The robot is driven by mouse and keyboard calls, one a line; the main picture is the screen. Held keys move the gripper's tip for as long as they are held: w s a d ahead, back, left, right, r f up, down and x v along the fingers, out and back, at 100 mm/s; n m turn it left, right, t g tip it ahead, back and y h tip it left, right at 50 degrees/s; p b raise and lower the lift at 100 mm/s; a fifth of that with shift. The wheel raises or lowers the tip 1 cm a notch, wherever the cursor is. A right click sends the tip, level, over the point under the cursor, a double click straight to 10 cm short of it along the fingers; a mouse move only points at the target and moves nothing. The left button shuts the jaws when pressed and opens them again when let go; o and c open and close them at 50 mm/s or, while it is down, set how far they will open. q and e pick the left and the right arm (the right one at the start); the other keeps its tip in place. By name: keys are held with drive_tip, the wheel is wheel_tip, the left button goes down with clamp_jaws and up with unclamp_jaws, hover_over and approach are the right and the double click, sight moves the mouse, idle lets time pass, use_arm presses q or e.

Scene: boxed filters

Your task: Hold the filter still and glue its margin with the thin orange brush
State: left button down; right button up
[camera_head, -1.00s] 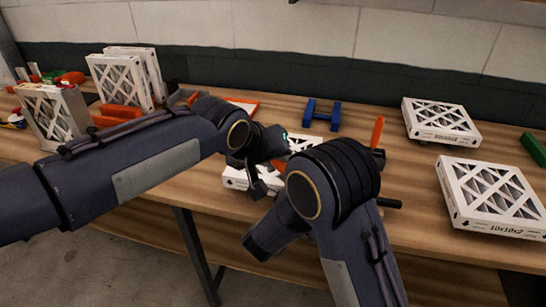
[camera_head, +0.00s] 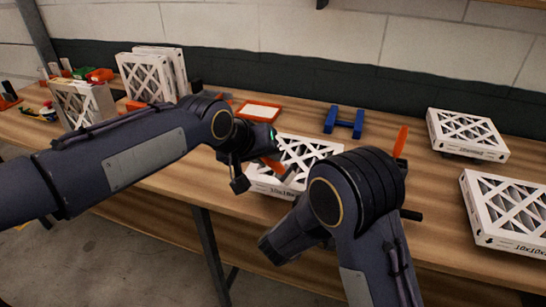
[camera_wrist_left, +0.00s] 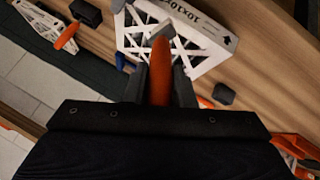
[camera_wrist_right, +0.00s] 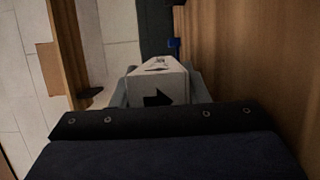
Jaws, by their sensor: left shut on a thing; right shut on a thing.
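My left gripper (camera_wrist_left: 158,86) is shut on a thin orange brush (camera_wrist_left: 160,60), which points over the filter in the left wrist view. In the head view the orange brush (camera_head: 271,165) shows beside the filter's top; I cannot tell whether it touches. My right gripper (camera_wrist_right: 157,88) is shut on the filter's end, where a black arrow shows (camera_wrist_right: 156,98). In the head view my right arm hides its fingertips.
A blue stand (camera_head: 343,122) and an orange-rimmed tray (camera_head: 260,112) are behind the filter. An orange upright piece (camera_head: 401,141) stands past my right arm. Two white filters lie at right, one farther back (camera_head: 466,133), one nearer (camera_head: 510,212). More filters (camera_head: 150,76) stand at left.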

use_arm(q)
drive_tip(key=shift+r, duration=3.05)
drive_tip(key=shift+r, duration=1.5)
drive_tip(key=shift+f, duration=0.1)
drive_tip(key=shift+w+d+f, duration=0.15)
drive_tip(key=shift+d+f, duration=0.05)
drive_tip(key=shift+f, duration=0.9)
